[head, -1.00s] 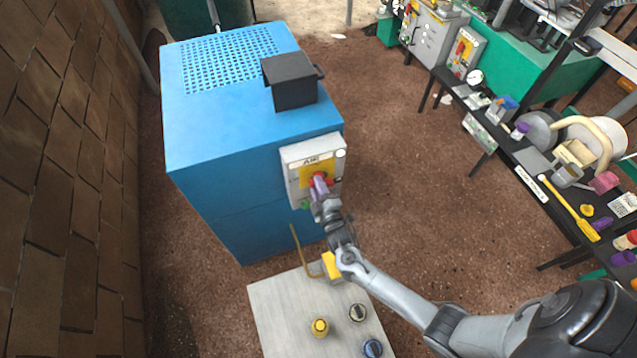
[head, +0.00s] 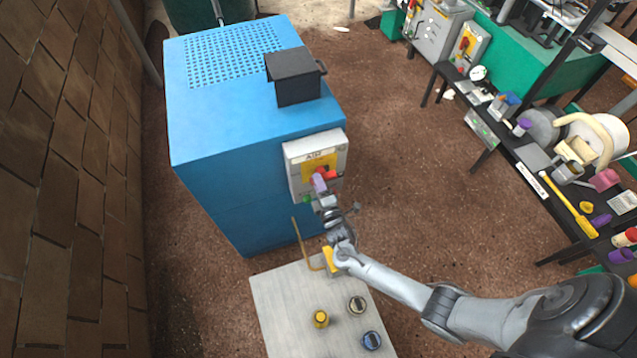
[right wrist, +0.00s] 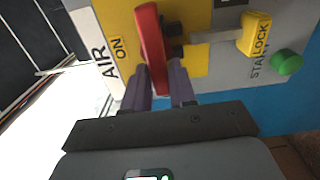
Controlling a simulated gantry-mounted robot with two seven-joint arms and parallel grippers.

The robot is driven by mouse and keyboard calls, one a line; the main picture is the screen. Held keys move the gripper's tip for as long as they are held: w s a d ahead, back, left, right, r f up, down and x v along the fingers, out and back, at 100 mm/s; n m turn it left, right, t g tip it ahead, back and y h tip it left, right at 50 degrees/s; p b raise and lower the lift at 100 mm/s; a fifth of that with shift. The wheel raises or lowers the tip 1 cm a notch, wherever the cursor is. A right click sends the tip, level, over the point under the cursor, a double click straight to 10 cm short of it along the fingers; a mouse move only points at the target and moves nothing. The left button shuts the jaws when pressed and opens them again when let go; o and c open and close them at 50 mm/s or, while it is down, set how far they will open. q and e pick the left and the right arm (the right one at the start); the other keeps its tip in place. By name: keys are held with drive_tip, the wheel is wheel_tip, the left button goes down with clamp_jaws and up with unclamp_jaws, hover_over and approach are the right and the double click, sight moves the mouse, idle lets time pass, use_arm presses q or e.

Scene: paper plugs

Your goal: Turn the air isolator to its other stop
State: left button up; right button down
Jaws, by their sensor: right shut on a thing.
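The air isolator is a light grey box (head: 296,173) with a yellow plate on the front of the blue cabinet (head: 225,180). Its red handle (head: 331,175) also shows in the right wrist view (right wrist: 151,45), beside the words AIR and ON. My right gripper (head: 319,184) is at the handle. In the right wrist view its purple fingers (right wrist: 160,88) are shut on the handle, one on each side. The gripper covers part of the handle in the head view. My left gripper is not in view.
A yellow lock tab (right wrist: 254,36) and a green button (right wrist: 287,62) sit beside the handle. A pale panel (head: 285,300) with knobs stands below, near my forearm. A black box (head: 297,85) is on the cabinet. A cluttered dark bench (head: 528,170) stands at right.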

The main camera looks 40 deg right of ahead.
drive_tip(key=c, duration=1)
unclamp_jaws()
drive_tip(key=shift+c, duration=0.2)
drive_tip(key=shift+s, duration=0.1)
drive_tip(key=v, duration=1)
drive_tip(key=shift+s+a+p, duration=0.15)
drive_tip(key=shift+s+p, duration=0.15)
drive_tip(key=shift+p, duration=0.15)
